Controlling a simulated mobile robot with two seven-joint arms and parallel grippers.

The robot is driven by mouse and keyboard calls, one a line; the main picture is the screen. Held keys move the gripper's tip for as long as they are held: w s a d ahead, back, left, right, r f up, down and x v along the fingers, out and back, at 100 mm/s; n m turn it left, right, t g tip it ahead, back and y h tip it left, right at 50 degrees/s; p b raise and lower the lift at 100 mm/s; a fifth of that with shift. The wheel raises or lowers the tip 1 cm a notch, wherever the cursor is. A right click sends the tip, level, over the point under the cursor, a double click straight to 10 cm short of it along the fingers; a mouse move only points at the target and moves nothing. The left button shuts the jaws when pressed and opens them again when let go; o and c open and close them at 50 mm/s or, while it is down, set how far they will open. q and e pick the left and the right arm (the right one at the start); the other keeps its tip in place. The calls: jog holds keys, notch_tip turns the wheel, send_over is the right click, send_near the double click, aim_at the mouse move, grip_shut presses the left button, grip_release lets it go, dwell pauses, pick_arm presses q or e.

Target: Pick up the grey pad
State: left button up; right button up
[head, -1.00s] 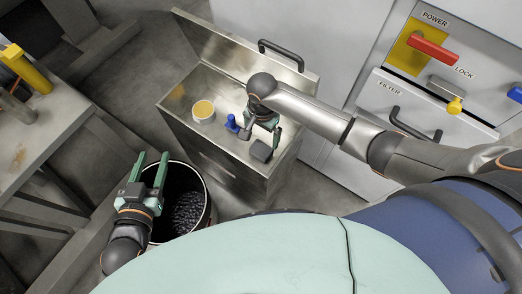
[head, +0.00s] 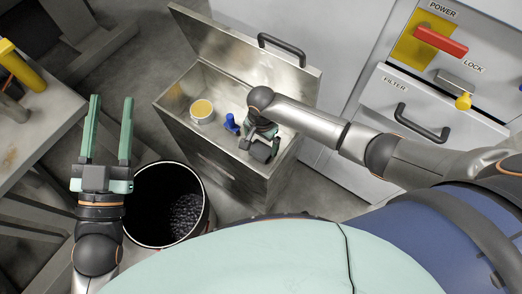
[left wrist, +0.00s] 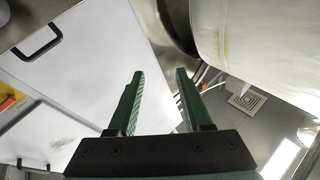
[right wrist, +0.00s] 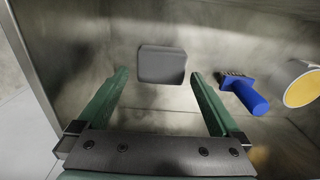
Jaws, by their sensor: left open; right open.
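The grey pad (right wrist: 162,64) lies on the floor of an open metal box, a dark rounded block in the right wrist view. In the head view the pad (head: 261,152) shows beside my right gripper, partly covered by it. My right gripper (right wrist: 156,77) is open and reaches down into the box, with the pad between and just beyond its fingertips. I cannot tell whether they touch it. My left gripper (head: 110,99) is open and empty, left of the box, with its fingers pointing up in the picture. In the left wrist view its fingers (left wrist: 159,72) are apart with nothing between.
The metal box (head: 222,165) has its lid raised at the back. A blue-handled brush (right wrist: 250,95) and a cup with yellow contents (head: 202,110) are inside, left of the pad in the head view. A dark bin (head: 152,205) stands in front. A bench (head: 40,125) is far left.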

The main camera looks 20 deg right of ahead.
aim_at(261, 149)
notch_tip(261, 149, down, 3)
jog(key=shift+w+r+b, duration=0.1)
jog(key=shift+r+b, duration=0.05)
jog(key=shift+b, duration=0.7)
jog(key=shift+f+b, duration=0.5)
jog(key=shift+f, duration=0.5)
pick_arm(q)
jog(key=s+d+r+m+t+h, duration=0.1)
jog(key=s+r+m+t+h, duration=0.1)
jog(key=s+r+m+h, duration=0.4)
notch_tip(261, 149, up, 4)
jog(key=shift+s+h, duration=0.2)
jog(key=shift+h, duration=0.8)
pick_arm(e)
jog(key=c, duration=1.1)
